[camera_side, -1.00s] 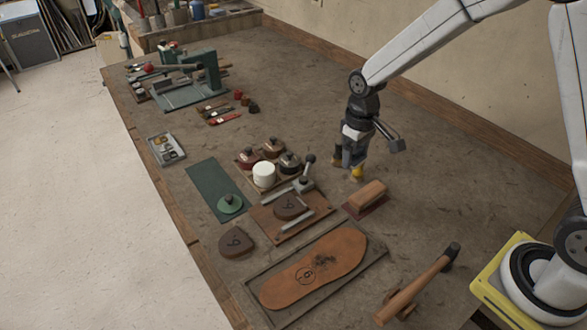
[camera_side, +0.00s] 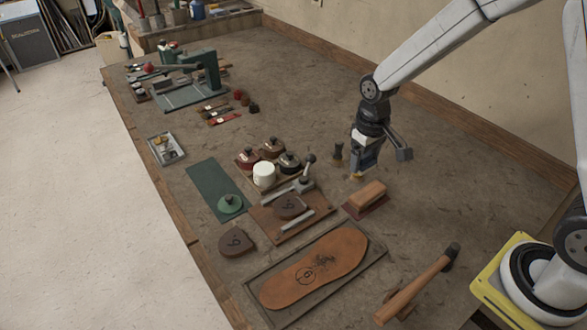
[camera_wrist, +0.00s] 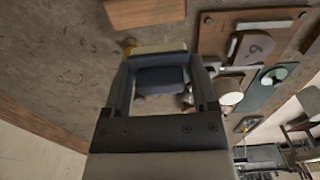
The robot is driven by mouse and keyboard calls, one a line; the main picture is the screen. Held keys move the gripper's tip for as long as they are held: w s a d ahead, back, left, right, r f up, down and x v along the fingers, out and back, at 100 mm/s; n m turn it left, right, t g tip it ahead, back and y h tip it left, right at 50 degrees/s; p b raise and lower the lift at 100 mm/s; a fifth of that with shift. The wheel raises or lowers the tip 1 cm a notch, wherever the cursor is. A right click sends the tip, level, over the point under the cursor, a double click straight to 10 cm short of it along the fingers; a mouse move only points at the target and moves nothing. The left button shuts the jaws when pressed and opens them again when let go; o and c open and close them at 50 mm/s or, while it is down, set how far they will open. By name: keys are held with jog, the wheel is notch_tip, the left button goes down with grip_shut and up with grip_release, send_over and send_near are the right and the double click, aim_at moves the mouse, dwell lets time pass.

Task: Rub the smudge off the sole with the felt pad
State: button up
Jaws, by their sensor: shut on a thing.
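The tan-orange sole (camera_side: 318,272) lies in a shallow dark tray in the foreground of the side view. A dark smudge (camera_side: 325,263) shows on it beside a circled 6. My gripper (camera_side: 362,166) is above the bench behind the wood-handled block, away from the sole. In the wrist view my gripper (camera_wrist: 160,82) is shut on a dark blue block with a pale strip along its far edge, apparently the felt pad (camera_wrist: 162,78). The pad's underside is hidden. The sole is not in the wrist view.
The wood-handled block (camera_side: 367,195) stands between my gripper and the tray (camera_side: 362,272). A hammer (camera_side: 418,284) lies right of the tray. A small dark upright thing (camera_side: 338,152) is left of my gripper. Lidded pots (camera_side: 273,148) and a clamp board (camera_side: 263,215) stand further left.

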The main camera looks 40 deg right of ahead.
jog(key=s+a+f+n, duration=0.1)
jog(key=s+a+n, duration=0.3)
jog(key=a, duration=0.6)
jog(key=s+a+f+n, duration=0.1)
jog(key=s+a+n, duration=0.3)
jog(key=a, duration=0.7)
jog(key=shift+s+a+f+n, duration=0.15)
jog(key=shift+s+a+n, duration=0.1)
jog(key=shift+s+n, duration=0.2)
